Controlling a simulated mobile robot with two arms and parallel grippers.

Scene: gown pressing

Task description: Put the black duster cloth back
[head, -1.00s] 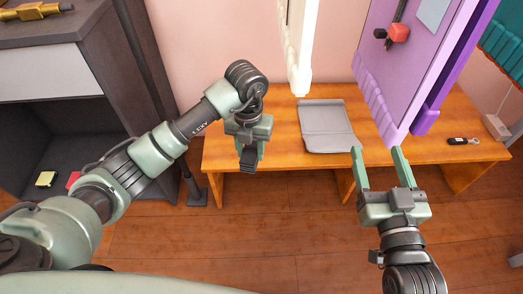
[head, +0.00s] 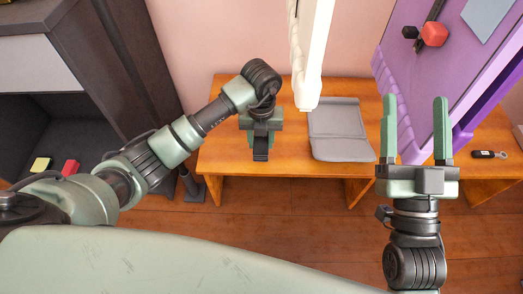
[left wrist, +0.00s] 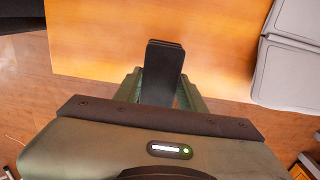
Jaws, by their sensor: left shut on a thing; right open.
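My left gripper (head: 261,140) is shut on a small, flat black thing, which looks like the black duster cloth (left wrist: 162,65). The cloth shows between the green fingers in the left wrist view and sticks out past them. In the head view it is at the front part of the orange wooden bench (head: 225,150); I cannot tell its height above the bench.
A grey folded item (head: 338,130) lies on the bench right of my left gripper. A white hanging piece (head: 312,60) is above it. A black key fob (head: 488,154) lies at the right. A dark shelf at left holds yellow (head: 40,164) and red (head: 70,167) blocks.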

